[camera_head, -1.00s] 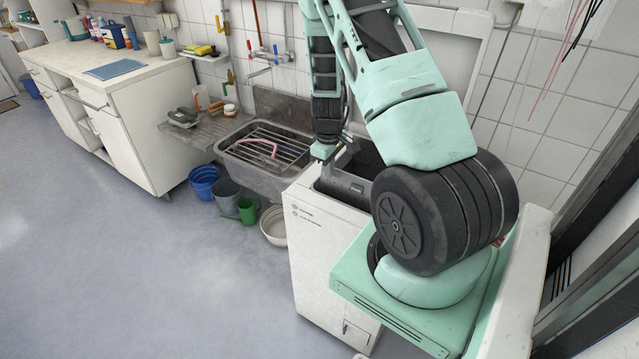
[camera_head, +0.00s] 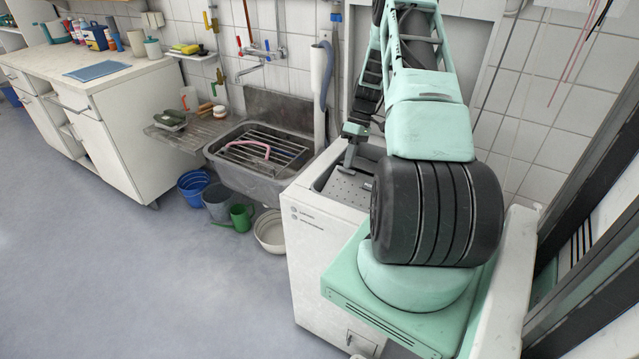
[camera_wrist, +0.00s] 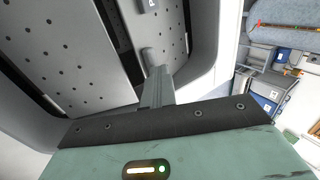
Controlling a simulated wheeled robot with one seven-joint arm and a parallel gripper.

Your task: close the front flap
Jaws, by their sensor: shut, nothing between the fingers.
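The white top-loading washing machine (camera_head: 320,250) stands with its top open. In its opening a perforated grey metal flap (camera_head: 343,187) lies nearly flat on the near side, so I take it for the front flap. My gripper (camera_head: 349,163) is shut and empty, pointing down into the opening over this flap. In the wrist view my shut fingers (camera_wrist: 157,88) reach toward perforated metal panels (camera_wrist: 70,55), with a dark gap between two of them. A small latch-like piece (camera_wrist: 148,5) shows at the top. Whether my fingertips touch metal, I cannot tell.
The raised lid (camera_head: 450,50) stands behind my arm against the tiled wall. Buckets (camera_head: 194,184) and a green watering can (camera_head: 240,216) stand on the floor below. Open floor lies at the left front.

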